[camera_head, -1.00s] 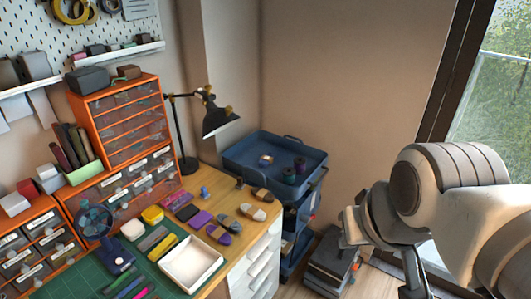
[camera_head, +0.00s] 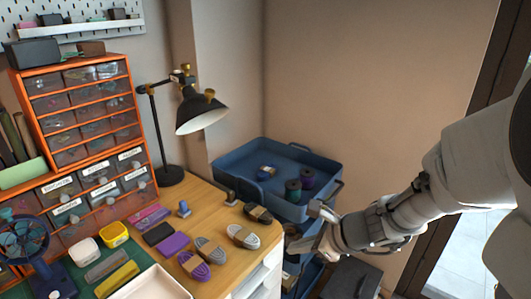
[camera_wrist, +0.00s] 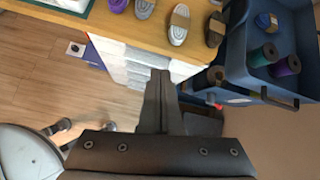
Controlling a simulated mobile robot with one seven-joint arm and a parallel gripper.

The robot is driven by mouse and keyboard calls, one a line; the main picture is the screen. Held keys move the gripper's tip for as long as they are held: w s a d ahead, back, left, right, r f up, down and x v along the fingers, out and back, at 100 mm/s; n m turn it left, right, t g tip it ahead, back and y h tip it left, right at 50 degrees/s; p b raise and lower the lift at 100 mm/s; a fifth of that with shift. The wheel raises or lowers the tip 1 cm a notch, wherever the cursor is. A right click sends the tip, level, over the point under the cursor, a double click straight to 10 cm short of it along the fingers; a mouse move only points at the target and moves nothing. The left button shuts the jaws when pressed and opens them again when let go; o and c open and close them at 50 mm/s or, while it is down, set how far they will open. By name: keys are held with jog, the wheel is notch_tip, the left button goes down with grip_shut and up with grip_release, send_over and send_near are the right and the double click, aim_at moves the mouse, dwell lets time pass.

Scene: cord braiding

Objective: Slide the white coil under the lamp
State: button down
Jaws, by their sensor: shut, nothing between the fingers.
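The white coil (camera_head: 243,236) lies on the wooden table with a tan band around its middle, close to the right edge. It also shows at the top of the wrist view (camera_wrist: 180,26). The black desk lamp (camera_head: 201,111) stands at the back of the table, its shade tilted down over the tabletop. The coil lies in front and to the right of the lamp base (camera_head: 171,177). My gripper (camera_wrist: 160,74) is shut and empty, off the table's right edge and apart from the coil.
A black coil (camera_head: 258,213) lies behind the white one, with grey (camera_head: 210,250) and purple (camera_head: 194,266) coils to its left. A blue peg (camera_head: 184,209) stands near the lamp base. A blue trolley (camera_head: 250,190) with spools stands right of the table.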

aim_at(232, 226)
jog(key=w+a+f+m+b, duration=0.1)
jog(key=w+a+f+b, duration=0.1)
jog(key=f, duration=0.1)
jog(key=w+a+f+m+b, duration=0.1)
jog(key=w+a+f+b, duration=0.1)
jog(key=w+f, duration=0.1)
jog(key=w+a+f+m+b, duration=0.1)
jog(key=w+a+f+b, duration=0.1)
jog(key=f, duration=0.3)
jog(key=shift+w+a+f, duration=0.1)
jog(key=shift+w+a, duration=0.15)
jog(key=shift+w, duration=0.5)
jog(key=shift+w+a, duration=0.35)
jog(key=w+a+p, duration=0.1)
jog(key=w+a, duration=0.3)
jog(key=w+a+p, duration=0.1)
jog(key=w+a, duration=0.3)
jog(key=a, duration=0.1)
jog(key=shift+w+a+p, duration=0.25)
jog(key=shift+a+p, duration=0.05)
jog(key=shift+p, duration=0.1)
jog(key=shift+d, duration=0.1)
